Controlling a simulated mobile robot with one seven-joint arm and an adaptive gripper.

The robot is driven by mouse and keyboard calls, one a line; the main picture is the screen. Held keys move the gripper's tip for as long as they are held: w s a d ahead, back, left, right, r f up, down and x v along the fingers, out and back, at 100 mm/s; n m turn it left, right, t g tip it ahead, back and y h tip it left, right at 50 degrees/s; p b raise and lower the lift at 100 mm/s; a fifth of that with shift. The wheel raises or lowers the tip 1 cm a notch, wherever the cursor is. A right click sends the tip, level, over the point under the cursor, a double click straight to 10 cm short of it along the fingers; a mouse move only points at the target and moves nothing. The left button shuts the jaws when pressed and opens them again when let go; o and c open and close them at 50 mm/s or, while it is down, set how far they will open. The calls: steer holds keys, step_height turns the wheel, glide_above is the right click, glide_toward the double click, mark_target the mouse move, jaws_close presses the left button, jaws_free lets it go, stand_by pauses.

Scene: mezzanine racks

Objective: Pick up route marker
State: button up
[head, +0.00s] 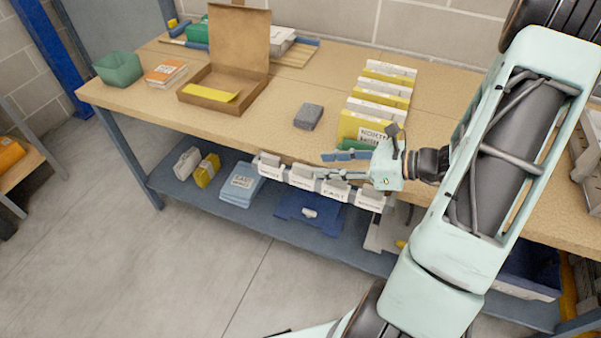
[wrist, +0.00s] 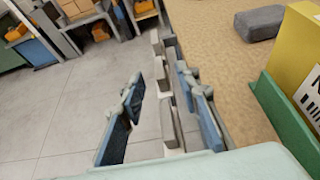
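My gripper (head: 330,165) is at the front edge of the workbench, above a row of labelled white tags (head: 335,190) along that edge. One tag reads EAST; the other labels are too small to read surely. In the wrist view my gripper (wrist: 160,82) is open, with its blue-padded fingers apart. A row of grey-white tags (wrist: 168,118) lies between the fingers, seen from above, and none is visibly gripped. I cannot tell which object is the route marker. Yellow and white upright cards (head: 362,127), the front one reading NORTH, stand on the bench just beyond my gripper.
A grey block (head: 308,117) lies on the workbench (head: 250,125). An open cardboard box (head: 208,96), booklets (head: 166,73) and a green bin (head: 118,69) are at left. The lower shelf (head: 262,214) holds folded grey-blue items (head: 240,184). The floor at front left is clear.

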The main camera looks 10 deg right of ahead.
mark_target(306, 167)
steer(key=x, duration=0.7)
steer(key=shift+s+a+f+b, duration=0.1)
steer(key=shift+a+f+b, duration=0.05)
steer(key=shift+f+b, duration=0.3)
steer(key=shift+c, duration=0.4)
jaws_close()
